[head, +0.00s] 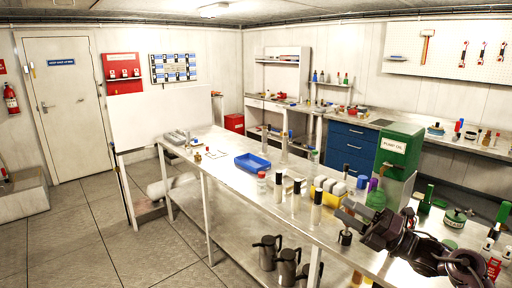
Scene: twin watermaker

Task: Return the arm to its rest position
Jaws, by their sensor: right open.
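My right arm comes in from the lower right, dark and jointed. Its right gripper (352,218) is open over the near part of the long metal bench (225,160). No held object shows between its fingers, though the fingers are small and dark here. Black-and-white bottles (317,207) stand on the bench just left of the gripper. My left gripper is not in view.
A blue tray (252,162) lies farther along the bench. Dark jugs (287,266) sit on the lower shelf. The floor at left is clear.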

